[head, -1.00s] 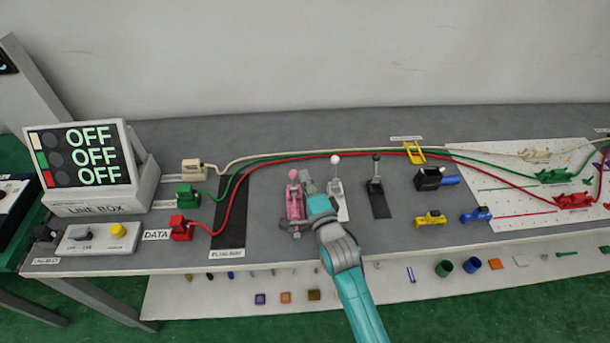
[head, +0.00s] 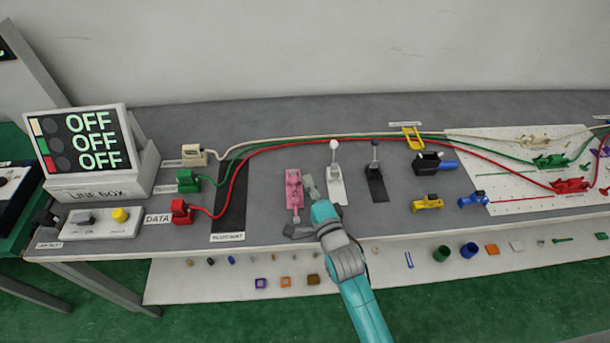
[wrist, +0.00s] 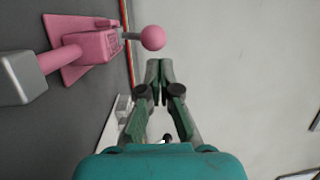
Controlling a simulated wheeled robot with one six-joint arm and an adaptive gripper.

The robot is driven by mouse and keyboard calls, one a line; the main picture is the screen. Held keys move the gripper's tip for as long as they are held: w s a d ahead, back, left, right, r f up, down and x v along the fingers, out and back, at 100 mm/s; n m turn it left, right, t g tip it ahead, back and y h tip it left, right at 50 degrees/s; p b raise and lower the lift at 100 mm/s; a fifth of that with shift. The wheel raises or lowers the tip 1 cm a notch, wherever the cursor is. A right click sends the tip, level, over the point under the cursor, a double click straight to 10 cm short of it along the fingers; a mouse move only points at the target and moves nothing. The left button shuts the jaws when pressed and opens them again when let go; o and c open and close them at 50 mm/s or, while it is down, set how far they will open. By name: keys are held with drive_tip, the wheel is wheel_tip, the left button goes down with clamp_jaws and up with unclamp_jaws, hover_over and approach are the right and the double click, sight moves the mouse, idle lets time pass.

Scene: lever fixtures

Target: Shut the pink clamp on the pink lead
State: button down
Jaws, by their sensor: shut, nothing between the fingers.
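The pink clamp (head: 294,192) lies on its pink plate on the bench, left of the white-knobbed lever. In the wrist view the clamp (wrist: 88,46) is at upper left, with a pink ball on a short metal stem at its right end. A pink rod runs left from its body to a grey block (wrist: 20,80). My gripper (head: 309,183) is just right of the clamp, shut and empty; in the wrist view its fingertips (wrist: 159,68) are together, apart from the ball. I cannot make out a separate pink lead or whether the clamp is closed.
The white lever (head: 334,170) and black lever (head: 375,172) stand upright close on the right. Cream, green and red cables (head: 236,188) run behind, from sockets to a white board (head: 500,207). The line box screen (head: 80,140) shows OFF three times. The bench's front edge is near my arm.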

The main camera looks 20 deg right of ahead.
drive_tip(key=s, duration=0.8)
drive_tip(key=shift+s+a+f, duration=0.2)
drive_tip(key=shift+s+f, duration=0.1)
drive_tip(key=shift+s, duration=0.1)
drive_tip(key=shift+s+f, duration=0.15)
drive_tip(key=shift+s, duration=0.1)
drive_tip(key=s+a+r+n+g, duration=0.1)
drive_tip(key=s+n+g, duration=0.1)
drive_tip(key=s+n, duration=0.7)
drive_tip(key=s+r+n+g, duration=0.1)
drive_tip(key=s+n, duration=0.8)
drive_tip(key=s, duration=1.6)
drive_tip(key=shift+a+r+g+y, duration=0.25)
drive_tip(key=shift+a+g+y, duration=0.1)
drive_tip(key=shift+g, duration=0.15)
drive_tip(key=shift+d, duration=0.1)
